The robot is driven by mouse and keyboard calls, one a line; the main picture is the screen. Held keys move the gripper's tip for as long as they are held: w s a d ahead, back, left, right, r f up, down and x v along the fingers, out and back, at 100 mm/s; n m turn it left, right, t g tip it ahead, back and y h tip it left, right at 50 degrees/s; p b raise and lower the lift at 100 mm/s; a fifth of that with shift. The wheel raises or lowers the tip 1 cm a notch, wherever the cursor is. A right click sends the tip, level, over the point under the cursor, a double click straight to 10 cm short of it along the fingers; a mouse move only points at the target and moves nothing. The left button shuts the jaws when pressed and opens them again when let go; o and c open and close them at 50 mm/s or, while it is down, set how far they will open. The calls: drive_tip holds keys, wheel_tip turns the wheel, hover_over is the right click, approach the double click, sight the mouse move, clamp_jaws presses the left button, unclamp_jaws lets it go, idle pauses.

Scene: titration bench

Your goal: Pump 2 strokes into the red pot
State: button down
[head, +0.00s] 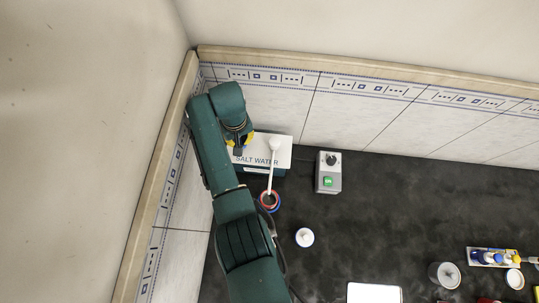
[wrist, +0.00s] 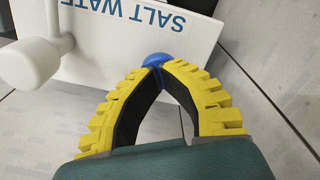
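The dispenser is a white box lettered SALT WATER (head: 277,150), in the back left corner. Its white spout (head: 271,172) reaches forward over a small round pot (head: 264,204) with a red rim and blue around it. In the wrist view the white spout (wrist: 38,68) is at left. A blue rounded knob (wrist: 157,59) shows at the edge of the dispenser top (wrist: 110,58). My gripper (wrist: 160,67) has its yellow-backed fingertips together, right at the knob and partly covering it. Whether they touch it I cannot tell. In the head view my arm partly hides the gripper (head: 240,143).
A grey control box (head: 328,172) with a black dial and green button stands right of the dispenser. A white round lidded item (head: 304,237) is in front. A white plate (head: 374,293), bottles (head: 492,257) and jars (head: 444,274) are at front right. Tiled walls close off the corner.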

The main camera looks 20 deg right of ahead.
drive_tip(key=shift+r+p, duration=2.45)
drive_tip(key=shift+r, duration=0.1)
drive_tip(key=shift+f, duration=0.15)
drive_tip(key=shift+f+b, duration=2.15)
drive_tip(key=shift+f, duration=0.4)
drive_tip(key=shift+r, duration=0.1)
drive_tip(key=shift+r+p, duration=2.4)
drive_tip(key=shift+r, duration=0.1)
